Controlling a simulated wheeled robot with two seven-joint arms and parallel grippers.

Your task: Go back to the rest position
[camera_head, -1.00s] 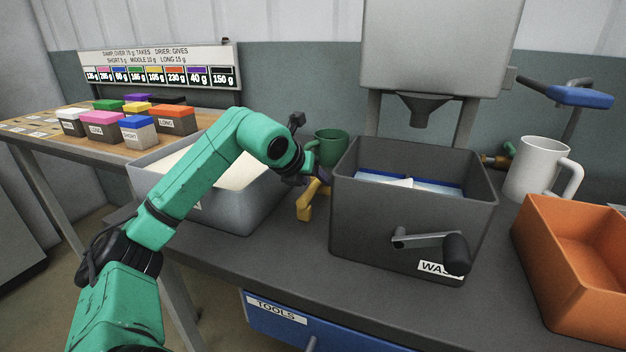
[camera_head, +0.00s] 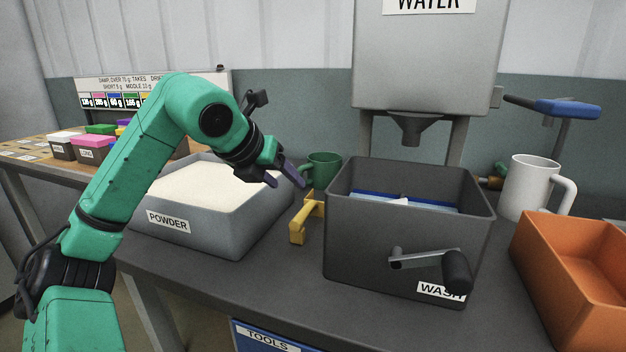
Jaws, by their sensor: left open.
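My left gripper (camera_head: 281,181) is open and empty. It hangs in the air over the right part of the powder tray (camera_head: 226,238), with its fingers pointing down and to the right. A yellow handled tool (camera_head: 306,217) stands on the bench just right of the tray, below and apart from the fingertips. A green mug (camera_head: 322,170) is behind it. My left arm comes in from the lower left and hides part of the tray and the side table. My right gripper is not in view.
The dark wash bin (camera_head: 346,237), with a crank on its front, stands right of the tray. A grey water tank (camera_head: 425,60) is above and behind it. A white mug (camera_head: 529,187) and an orange bin (camera_head: 530,270) stand at the right. Coloured blocks (camera_head: 91,146) sit on the side table.

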